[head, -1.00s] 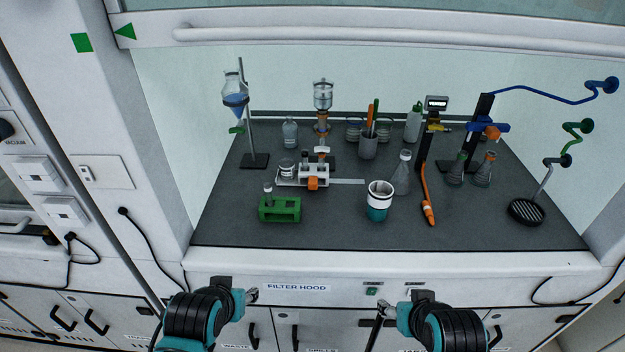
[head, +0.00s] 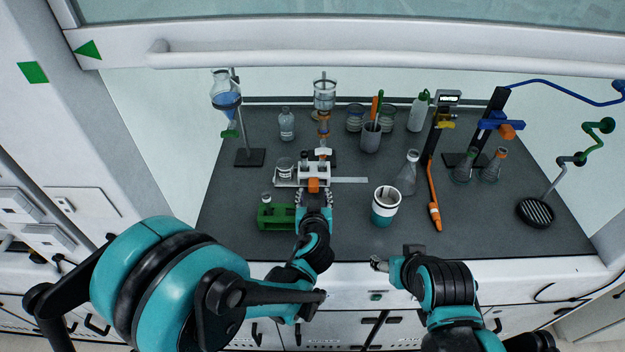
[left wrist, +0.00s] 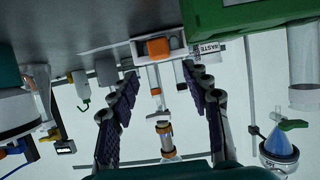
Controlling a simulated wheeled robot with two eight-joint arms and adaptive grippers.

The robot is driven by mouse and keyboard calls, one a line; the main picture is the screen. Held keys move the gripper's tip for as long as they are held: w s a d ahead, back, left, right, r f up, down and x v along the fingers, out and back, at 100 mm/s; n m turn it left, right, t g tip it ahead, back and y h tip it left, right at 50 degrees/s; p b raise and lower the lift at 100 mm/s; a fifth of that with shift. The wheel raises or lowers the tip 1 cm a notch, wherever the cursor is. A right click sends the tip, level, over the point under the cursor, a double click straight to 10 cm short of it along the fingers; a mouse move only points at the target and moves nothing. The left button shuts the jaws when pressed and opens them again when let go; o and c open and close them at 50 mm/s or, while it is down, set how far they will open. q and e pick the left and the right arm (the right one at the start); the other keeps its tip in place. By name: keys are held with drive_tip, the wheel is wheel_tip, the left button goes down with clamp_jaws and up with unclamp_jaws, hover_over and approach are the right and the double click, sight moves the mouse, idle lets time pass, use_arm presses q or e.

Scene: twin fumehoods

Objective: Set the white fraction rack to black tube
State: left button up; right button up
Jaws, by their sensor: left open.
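The white fraction rack (head: 285,183) stands mid-hood on the dark worktop, with an orange block (head: 314,185) at its front and a pale flat strip (head: 350,180) reaching right. My left gripper (head: 314,194) is open at the front of the rack, its fingers on either side of the orange block's line. In the left wrist view, the orange block (left wrist: 158,47) shows between and beyond the open fingers (left wrist: 160,76), with nothing held.
A green block (head: 271,219) stands close left of my left gripper. A white and teal cup (head: 384,210) is to the right, with a flask (head: 408,175) behind it. A glass column (head: 324,98) rises behind the rack.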

sight(314, 184)
use_arm(q)
drive_tip(key=b+x, duration=0.1)
drive_tip(key=x, duration=0.4)
drive_tip(key=shift+w+f, duration=0.25)
drive_tip(key=shift+w+f+b, duration=0.15)
drive_tip(key=shift+w+b, duration=0.15)
drive_tip(key=shift+w, duration=0.35)
clamp_jaws()
